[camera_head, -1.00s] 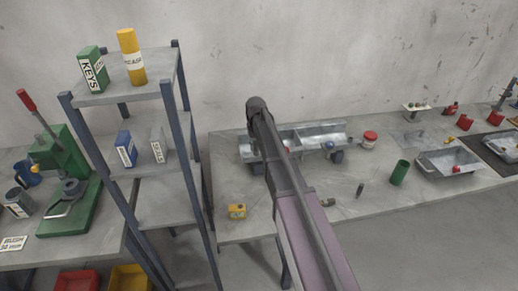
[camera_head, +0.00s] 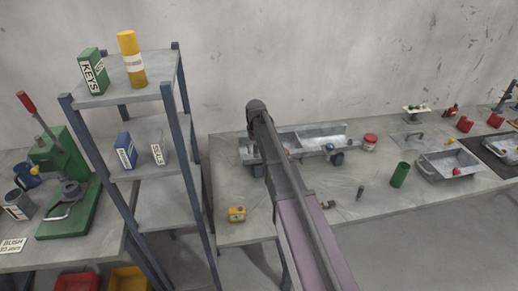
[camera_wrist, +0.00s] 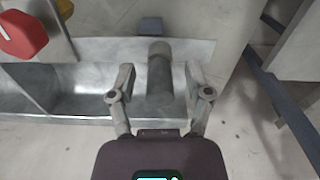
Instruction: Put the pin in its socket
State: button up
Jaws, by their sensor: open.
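My gripper (camera_wrist: 160,82) is open in the wrist view, with one finger on each side of a grey cylinder (camera_wrist: 159,70). Gaps show between the cylinder and both fingers. The cylinder may be the pin, but I cannot tell for sure. A grey metal tray (camera_wrist: 80,118) with dividers lies beyond the fingers. In the head view my arm covers part of this tray (camera_head: 318,131), and my gripper is hidden there. A small dark peg (camera_head: 361,192) stands upright on the bench, right of my arm. I cannot make out the socket.
A shelf rack (camera_head: 160,133) stands left of my arm; its post (camera_wrist: 290,112) shows at right in the wrist view.

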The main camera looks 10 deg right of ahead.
jog(key=shift+r, duration=0.2)
notch_tip(320, 180, up, 12)
jog(key=p, duration=1.2)
dwell(0.7)
jog(key=s+d+m, duration=0.1)
jog(key=s, duration=2.8)
jog(key=shift+d+f, duration=0.1)
notch_tip(320, 180, down, 14)
jog(key=b, duration=1.3)
jog(key=shift+b, duration=0.4)
